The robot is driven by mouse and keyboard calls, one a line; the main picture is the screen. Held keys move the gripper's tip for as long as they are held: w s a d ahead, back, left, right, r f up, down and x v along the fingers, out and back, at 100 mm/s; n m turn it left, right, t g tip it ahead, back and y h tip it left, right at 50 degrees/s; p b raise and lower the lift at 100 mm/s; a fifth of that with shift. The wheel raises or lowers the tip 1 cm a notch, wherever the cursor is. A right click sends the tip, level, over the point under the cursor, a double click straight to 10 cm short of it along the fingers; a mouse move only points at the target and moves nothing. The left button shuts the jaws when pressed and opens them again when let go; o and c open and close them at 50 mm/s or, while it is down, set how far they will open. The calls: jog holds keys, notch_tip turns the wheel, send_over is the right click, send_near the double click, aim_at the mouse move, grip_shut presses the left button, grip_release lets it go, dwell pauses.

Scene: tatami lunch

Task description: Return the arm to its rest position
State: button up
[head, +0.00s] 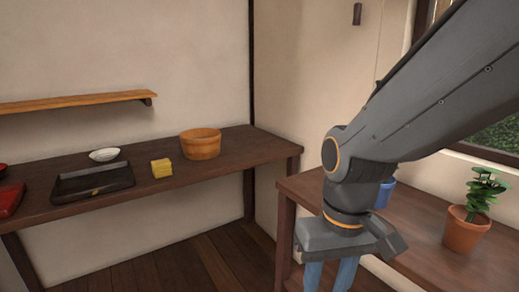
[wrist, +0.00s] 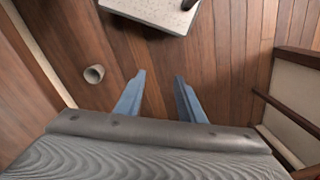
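My gripper (head: 331,275) hangs pointing down at the lower middle right of the head view, in front of the right-hand table. Its fingertips run past the bottom edge there. In the wrist view my gripper (wrist: 158,80) shows two blue fingers spread apart with only wooden floor between and below them. It is open and empty. My arm comes in from the upper right of the head view and bends down at a joint above the gripper.
A long dark table (head: 222,165) holds a wooden tub (head: 200,145), yellow block (head: 162,168), black tray (head: 92,184) and white bowl (head: 104,155). The right-hand table (head: 425,232) holds a potted plant (head: 464,232) and a blue thing (head: 384,194) partly behind my arm. A small cup-like thing (wrist: 94,74) shows below.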

jog(key=d+r+m+p, duration=0.2)
jog(key=d+r+p, duration=0.5)
jog(key=p, duration=0.6)
jog(key=shift+w+d+r+h, duration=0.25)
jog(key=shift+d+r+h, duration=0.05)
jog(key=shift+d, duration=0.2)
